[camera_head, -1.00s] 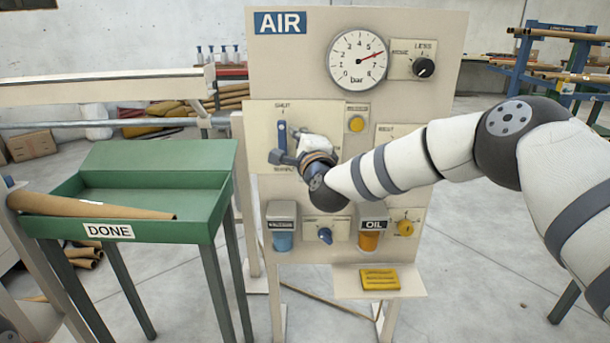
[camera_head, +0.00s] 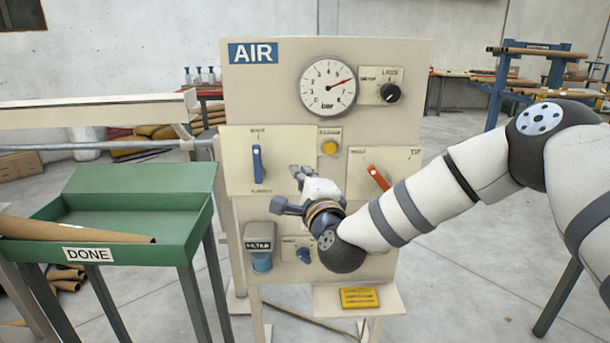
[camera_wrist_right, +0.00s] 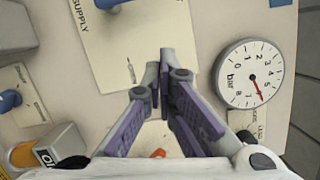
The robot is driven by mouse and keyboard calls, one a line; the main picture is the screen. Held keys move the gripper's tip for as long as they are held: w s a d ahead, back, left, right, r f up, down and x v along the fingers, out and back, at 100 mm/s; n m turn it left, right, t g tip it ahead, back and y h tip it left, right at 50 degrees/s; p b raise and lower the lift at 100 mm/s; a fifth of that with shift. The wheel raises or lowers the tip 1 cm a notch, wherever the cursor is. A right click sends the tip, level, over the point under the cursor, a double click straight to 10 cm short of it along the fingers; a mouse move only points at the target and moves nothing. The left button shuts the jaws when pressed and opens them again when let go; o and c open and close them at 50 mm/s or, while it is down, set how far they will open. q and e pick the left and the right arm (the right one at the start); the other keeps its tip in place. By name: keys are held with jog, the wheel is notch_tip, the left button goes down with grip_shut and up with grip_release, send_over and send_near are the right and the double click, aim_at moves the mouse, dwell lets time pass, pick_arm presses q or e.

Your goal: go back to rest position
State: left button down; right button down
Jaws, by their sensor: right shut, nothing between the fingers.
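My right gripper (camera_head: 301,178) is in front of the AIR panel (camera_head: 285,111), with its fingers up and close together, holding nothing. It is right of and a little below the blue lever (camera_head: 257,163), which points straight up and down, and apart from it. In the right wrist view the shut fingers (camera_wrist_right: 165,72) stand in front of the pale panel (camera_wrist_right: 215,25). My right forearm crosses the lower panel from the right and hides part of it. My left gripper is not in view.
The panel bears a gauge (camera_head: 328,87), a black knob (camera_head: 391,93), a yellow button (camera_head: 330,147), a tilted red lever (camera_head: 378,177) and a filter cup (camera_head: 261,262). A green DONE tray (camera_head: 190,228) with a brown tube (camera_head: 75,231) stands left. Floor right of the panel looks open.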

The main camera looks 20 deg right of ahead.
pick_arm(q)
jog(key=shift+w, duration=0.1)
pick_arm(e)
jog(key=shift+s+f, duration=0.1)
jog(key=shift+s, duration=0.35)
